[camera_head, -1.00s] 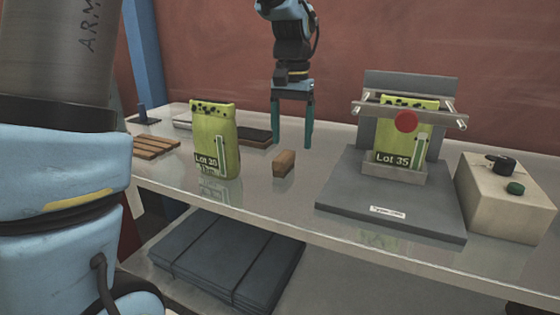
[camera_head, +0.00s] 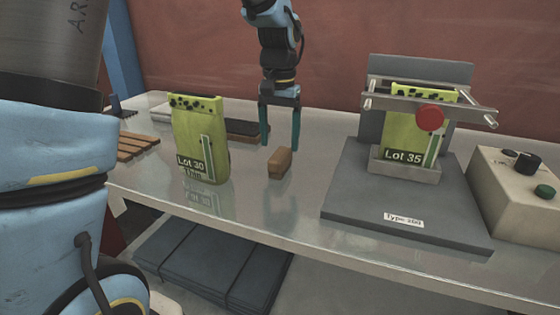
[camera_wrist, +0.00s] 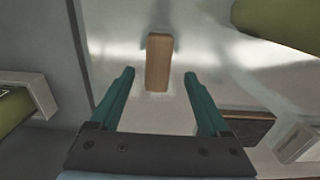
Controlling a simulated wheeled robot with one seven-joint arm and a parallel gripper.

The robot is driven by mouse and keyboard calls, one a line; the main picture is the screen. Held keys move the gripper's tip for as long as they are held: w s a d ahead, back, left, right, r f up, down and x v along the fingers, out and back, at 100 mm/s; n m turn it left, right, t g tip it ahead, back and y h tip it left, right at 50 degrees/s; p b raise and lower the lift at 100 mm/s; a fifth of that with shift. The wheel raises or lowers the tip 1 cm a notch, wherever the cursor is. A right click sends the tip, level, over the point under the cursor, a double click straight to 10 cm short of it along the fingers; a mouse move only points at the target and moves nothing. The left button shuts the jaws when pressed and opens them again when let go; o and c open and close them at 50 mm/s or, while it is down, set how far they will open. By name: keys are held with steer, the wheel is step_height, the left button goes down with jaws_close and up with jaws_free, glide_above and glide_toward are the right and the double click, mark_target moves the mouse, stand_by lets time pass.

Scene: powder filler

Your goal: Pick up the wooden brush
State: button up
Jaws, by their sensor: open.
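The wooden brush (camera_head: 280,163) is a small brown block lying on the metal table, between the left green bag and the grey machine. It also shows in the wrist view (camera_wrist: 158,62), ahead of the fingertips and roughly centred between them. My gripper (camera_head: 281,147) has two teal fingers pointing down, open and empty. In the head view it is just behind and above the brush. In the wrist view the fingers (camera_wrist: 159,72) stand apart on either side of the brush's near end. I cannot tell the exact height gap.
A green bag (camera_head: 203,140) marked Lot stands left of the brush. A grey machine (camera_head: 375,205) holds another green bag (camera_head: 408,135) at the right, beside a beige control box (camera_head: 515,195). A dark flat block (camera_head: 243,131) lies behind the left bag, and wooden slats (camera_head: 135,146) lie far left.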

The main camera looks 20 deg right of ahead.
mark_target(280, 153)
steer(key=shift+s+f+p, duration=0.15)
steer(key=shift+f+p, duration=0.4)
steer(key=shift+f, duration=1.9)
steer(key=shift+f, duration=0.25)
jaws_close()
